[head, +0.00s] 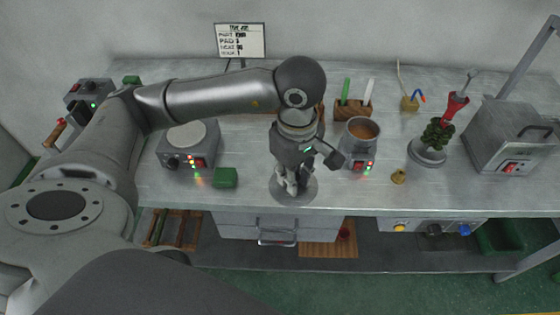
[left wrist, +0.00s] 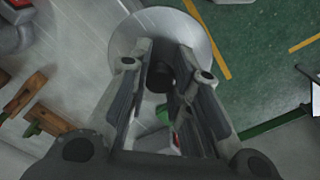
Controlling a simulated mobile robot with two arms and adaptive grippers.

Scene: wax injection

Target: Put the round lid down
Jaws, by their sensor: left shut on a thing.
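The round lid (head: 308,192) is a flat grey disc held by its dark knob at the front edge of the bench. My left gripper (head: 290,186) points down over it and is shut on the knob. In the left wrist view the lid (left wrist: 203,40) shows as a pale disc beyond the fingers. Its black knob (left wrist: 159,76) sits between the fingers of my left gripper (left wrist: 163,72). I cannot tell the exact gap between lid and bench. My right gripper is not in view.
Left of the lid are a green block (head: 225,178) and a hotplate unit (head: 188,137). Right of it are a pot of brown wax (head: 361,132), a small brass piece (head: 398,177) and a green wax tree (head: 437,134). A grey machine (head: 505,138) stands far right. Drawers (head: 255,226) lie below.

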